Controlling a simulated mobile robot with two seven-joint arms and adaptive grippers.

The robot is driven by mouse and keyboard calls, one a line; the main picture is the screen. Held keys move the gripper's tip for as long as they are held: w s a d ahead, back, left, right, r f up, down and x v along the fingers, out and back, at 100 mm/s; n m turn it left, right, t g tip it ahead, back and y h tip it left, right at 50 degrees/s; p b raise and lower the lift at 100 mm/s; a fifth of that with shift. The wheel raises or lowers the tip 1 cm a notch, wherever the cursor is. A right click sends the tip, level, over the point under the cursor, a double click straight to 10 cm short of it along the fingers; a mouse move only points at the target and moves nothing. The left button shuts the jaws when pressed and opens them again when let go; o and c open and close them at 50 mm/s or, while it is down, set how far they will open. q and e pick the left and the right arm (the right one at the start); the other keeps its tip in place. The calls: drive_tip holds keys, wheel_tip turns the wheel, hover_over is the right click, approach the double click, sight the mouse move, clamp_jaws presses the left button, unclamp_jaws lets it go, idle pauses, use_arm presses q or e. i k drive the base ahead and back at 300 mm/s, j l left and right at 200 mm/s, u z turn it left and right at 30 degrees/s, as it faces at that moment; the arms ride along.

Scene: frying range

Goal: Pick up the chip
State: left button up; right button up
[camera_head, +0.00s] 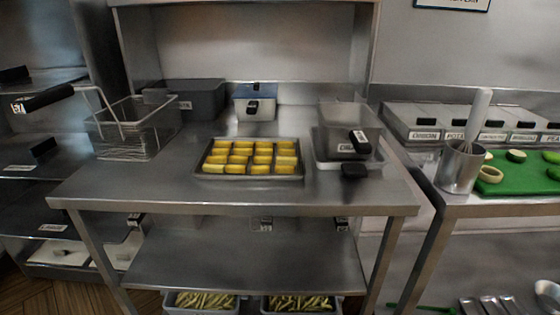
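Several thick yellow chips (238,160) lie in rows in a dark metal tray (250,177) on the middle of the steel table. Thin pale-yellow chips also fill a left bin (201,301) and a right bin (298,303) at the bottom edge of the view, under the table. I cannot tell which single chip is meant. Neither my left nor my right gripper shows in the head view.
A wire fry basket (134,135) with a black handle stands at the table's left. Behind are a dark grey container (196,96) and a blue-topped container (256,92). Steel containers (345,124) stand at the right. The front table strip (240,193) is clear.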

sight(279, 160)
drive_tip(key=i+l+u, duration=0.1)
drive_tip(key=l+u, duration=0.3)
drive_tip(key=i+l+u, duration=0.1)
drive_tip(key=l+u, duration=0.65)
drive_tip(key=j, duration=0.1)
